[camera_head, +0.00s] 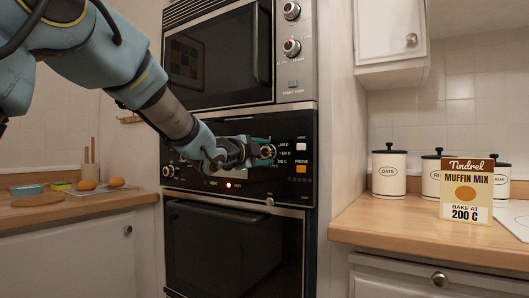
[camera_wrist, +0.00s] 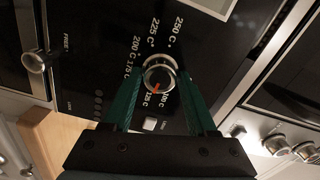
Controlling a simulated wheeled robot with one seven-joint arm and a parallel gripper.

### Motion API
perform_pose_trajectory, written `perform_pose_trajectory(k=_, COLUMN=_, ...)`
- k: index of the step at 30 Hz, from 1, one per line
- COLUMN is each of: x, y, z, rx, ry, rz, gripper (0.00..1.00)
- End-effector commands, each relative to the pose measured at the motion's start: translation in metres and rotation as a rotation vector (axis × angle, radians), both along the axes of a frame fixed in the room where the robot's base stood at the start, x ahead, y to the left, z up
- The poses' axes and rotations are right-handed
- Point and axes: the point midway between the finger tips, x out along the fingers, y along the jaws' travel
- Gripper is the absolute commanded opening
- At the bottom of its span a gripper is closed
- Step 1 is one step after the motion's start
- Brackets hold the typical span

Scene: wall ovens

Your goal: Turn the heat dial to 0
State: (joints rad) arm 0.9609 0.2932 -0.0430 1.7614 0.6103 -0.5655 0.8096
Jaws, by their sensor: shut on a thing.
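The heat dial (camera_wrist: 158,76) is a small round silver knob with a red mark, on the black oven control panel (camera_wrist: 100,45). Printed temperatures such as 250 C, 225 C, 200 C and 175 C ring it. The red mark lies on the dial's side toward my gripper, near the lower printed numbers; the exact reading is too small to tell. My gripper (camera_wrist: 160,73) is shut on the dial, one green finger on each side. In the head view my gripper (camera_head: 264,150) reaches the panel from the left and hides most of the dial.
A white button (camera_head: 301,146) and an orange button (camera_head: 301,169) sit right of the dial. A red light (camera_head: 229,185) glows below. Another knob (camera_head: 168,171) is at the panel's left. The lower oven door (camera_head: 235,250) is closed. A muffin mix box (camera_head: 466,190) stands on the right counter.

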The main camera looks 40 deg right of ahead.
Motion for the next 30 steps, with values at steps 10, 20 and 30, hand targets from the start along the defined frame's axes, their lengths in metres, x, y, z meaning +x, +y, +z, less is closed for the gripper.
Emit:
perform_pose_trajectory(k=10, x=0.0015, y=0.0006, z=0.0019, rx=-0.083, ry=0.322, rz=0.002, gripper=0.02)
perform_pose_trajectory(k=20, x=0.0024, y=0.0007, z=0.0028, rx=-0.163, ry=0.624, rz=0.003, gripper=0.02)
perform_pose_trajectory(k=30, x=0.0029, y=0.0009, z=0.0030, rx=-0.245, ry=0.937, rz=0.003, gripper=0.02)
